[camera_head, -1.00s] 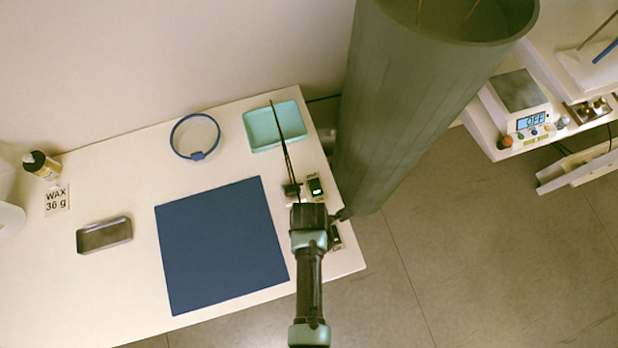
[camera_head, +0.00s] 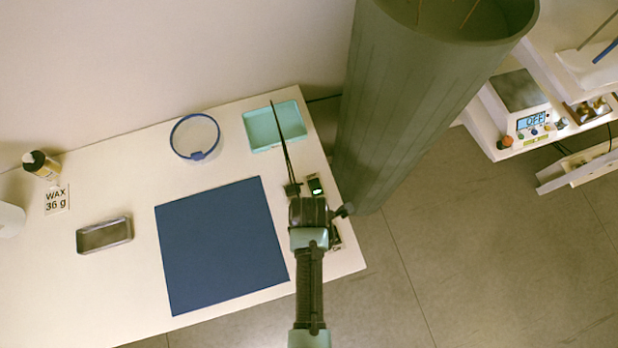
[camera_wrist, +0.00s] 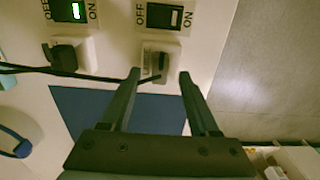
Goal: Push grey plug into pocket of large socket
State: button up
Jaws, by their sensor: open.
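In the wrist view, my gripper (camera_wrist: 160,76) is open, its two fingers reaching toward a pale socket (camera_wrist: 170,47). A small greyish plug (camera_wrist: 156,66) shows at this socket, between the finger lines; I cannot tell how deep it sits. A dark cable (camera_wrist: 105,75) runs from the left to this plug. A second pale socket (camera_wrist: 91,57) to the left holds a black plug (camera_wrist: 67,56). I cannot tell from size which socket is the large one. In the head view, my wrist hides the fingers and the nearer socket.
A switch (camera_wrist: 164,17) above the right socket is dark; the left switch (camera_wrist: 73,11) is lit green. A blue mat (camera_head: 220,245), a teal tray (camera_head: 262,130), a blue ring (camera_head: 195,137) and a metal tray (camera_head: 104,235) lie on the table. A large grey-green column (camera_head: 405,100) stands close at the right.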

notch_tip(320, 180, up, 10)
jog(key=shift+f, duration=0.2)
dwell(0.5)
